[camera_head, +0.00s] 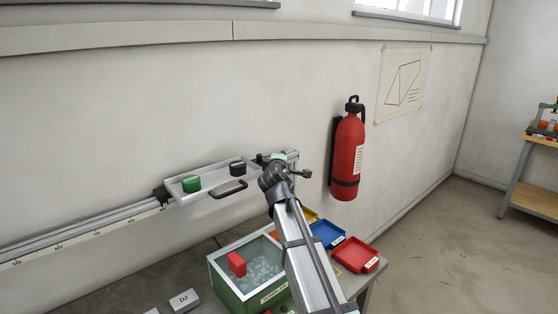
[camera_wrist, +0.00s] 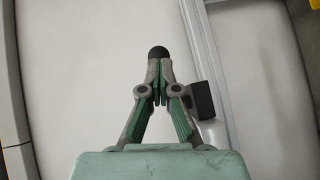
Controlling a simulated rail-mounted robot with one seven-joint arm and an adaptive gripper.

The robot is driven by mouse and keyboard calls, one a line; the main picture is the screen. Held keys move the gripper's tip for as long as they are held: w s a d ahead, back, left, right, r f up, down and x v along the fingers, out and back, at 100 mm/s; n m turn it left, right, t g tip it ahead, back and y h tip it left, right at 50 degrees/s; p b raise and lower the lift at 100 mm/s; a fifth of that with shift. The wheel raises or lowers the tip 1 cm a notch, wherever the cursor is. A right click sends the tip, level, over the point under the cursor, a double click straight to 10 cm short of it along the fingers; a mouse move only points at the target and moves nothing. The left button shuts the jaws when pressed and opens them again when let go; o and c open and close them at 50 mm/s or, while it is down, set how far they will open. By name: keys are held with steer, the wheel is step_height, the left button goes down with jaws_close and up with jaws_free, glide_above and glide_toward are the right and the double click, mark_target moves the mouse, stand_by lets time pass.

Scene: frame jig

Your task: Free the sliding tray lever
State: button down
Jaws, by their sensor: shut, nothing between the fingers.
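The sliding tray (camera_head: 215,181) is a pale grey tray on the wall rail, with a dark handle (camera_head: 229,189) on its front. My gripper is mostly hidden behind my own wrist in the head view, at the tray's right end. In the wrist view my gripper (camera_wrist: 158,82) is shut, its green-padded fingers meeting at the tips. A round black knob (camera_wrist: 158,53) shows right at the fingertips; I cannot tell whether they touch it or whether it is the lever's end. A black block (camera_wrist: 201,100) stands beside the right finger.
The rail (camera_head: 90,229) runs left along the wall. A red fire extinguisher (camera_head: 348,155) hangs to the right. Below are a green-sided tumbler box (camera_head: 237,292) and coloured bins, including a red bin (camera_head: 356,255).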

steer(key=shift+w+a, duration=0.1)
stand_by(0.4)
steer(key=s+d+r+b, duration=0.1)
steer(key=s+d, duration=0.4)
steer(key=s, duration=0.7)
steer(key=shift+d+r, duration=0.35)
steer(key=shift+r, duration=0.25)
steer(key=shift+f, duration=0.1)
